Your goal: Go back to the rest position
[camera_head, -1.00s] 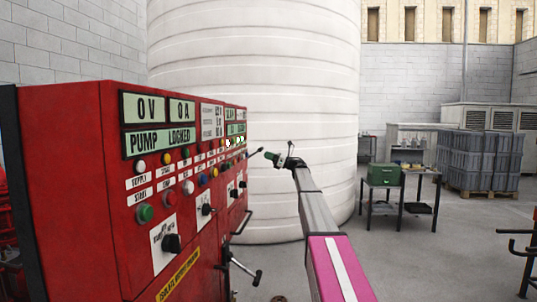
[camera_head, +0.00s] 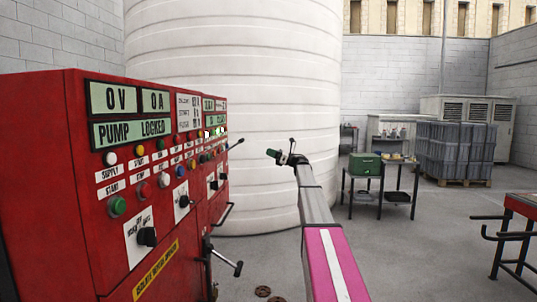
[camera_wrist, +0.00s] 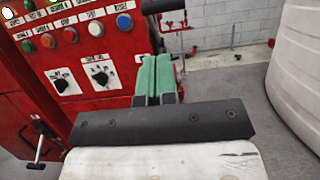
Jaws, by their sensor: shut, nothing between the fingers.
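My gripper (camera_head: 274,154) is at the end of my stretched-out arm in the head view, in front of the white tank and to the right of the red pump panel (camera_head: 150,205). In the wrist view my gripper's green fingers (camera_wrist: 154,76) lie side by side, shut, with nothing between them. The panel's face with buttons and black rotary switches (camera_wrist: 99,74) shows behind and to the left of the fingers. I see no contact between the fingers and the panel.
The large white tank (camera_head: 235,110) stands behind my arm. A lever handle (camera_head: 226,262) sticks out from the panel's lower side. A green box (camera_head: 365,164) stands on a table to the right, near grey stacked containers (camera_head: 456,150). The floor right of my arm is open; a red-topped stand is at far right.

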